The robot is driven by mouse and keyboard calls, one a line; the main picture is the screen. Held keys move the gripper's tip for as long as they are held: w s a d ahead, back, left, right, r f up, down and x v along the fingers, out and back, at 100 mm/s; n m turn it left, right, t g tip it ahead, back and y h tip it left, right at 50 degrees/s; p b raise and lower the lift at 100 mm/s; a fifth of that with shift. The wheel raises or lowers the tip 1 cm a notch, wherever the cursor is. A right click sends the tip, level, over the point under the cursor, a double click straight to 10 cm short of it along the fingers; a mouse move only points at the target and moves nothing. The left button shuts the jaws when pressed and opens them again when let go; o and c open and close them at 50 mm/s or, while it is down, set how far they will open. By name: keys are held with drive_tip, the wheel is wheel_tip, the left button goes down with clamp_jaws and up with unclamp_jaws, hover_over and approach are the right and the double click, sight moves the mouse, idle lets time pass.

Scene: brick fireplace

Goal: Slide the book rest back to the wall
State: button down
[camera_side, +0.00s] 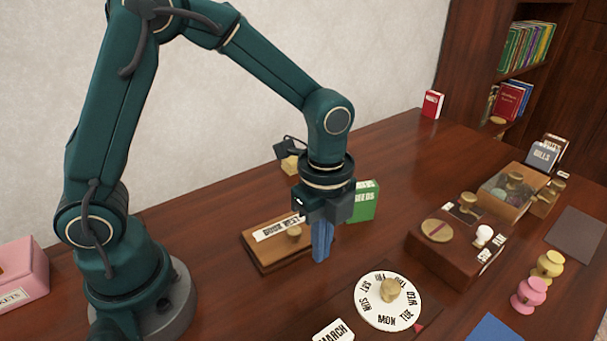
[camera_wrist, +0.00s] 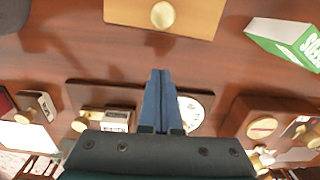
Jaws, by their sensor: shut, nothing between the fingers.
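The book rest (camera_side: 262,255) is a low brown wooden block with a white "BOOK REST" label and a round brass knob. It lies on the desk, with bare desk between it and the pale wall (camera_side: 330,60). In the wrist view the book rest (camera_wrist: 190,18) is at the top edge, knob toward me, partly cut off. My gripper (camera_side: 320,259) points down with its blue fingers shut and empty, just right of the book rest's knob in the side view. In the wrist view the fingertips (camera_wrist: 160,74) are apart from the book rest.
A green seeds box (camera_side: 364,203) stands close behind the book rest's right end. A white weekday dial (camera_side: 388,302) lies in front of my gripper. A brown wooden box (camera_side: 440,250) with knobs is at the right. A pink box (camera_side: 20,270) is at far left.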

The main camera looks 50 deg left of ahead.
drive_tip(key=a, duration=0.1)
drive_tip(key=a+f, duration=0.1)
drive_tip(key=a, duration=0.1)
drive_tip(key=shift+f, duration=0.15)
drive_tip(key=shift+a, duration=0.55)
drive_tip(key=a, duration=1.8)
drive_tip(key=shift+s+a, duration=0.15)
drive_tip(key=shift+a, duration=0.1)
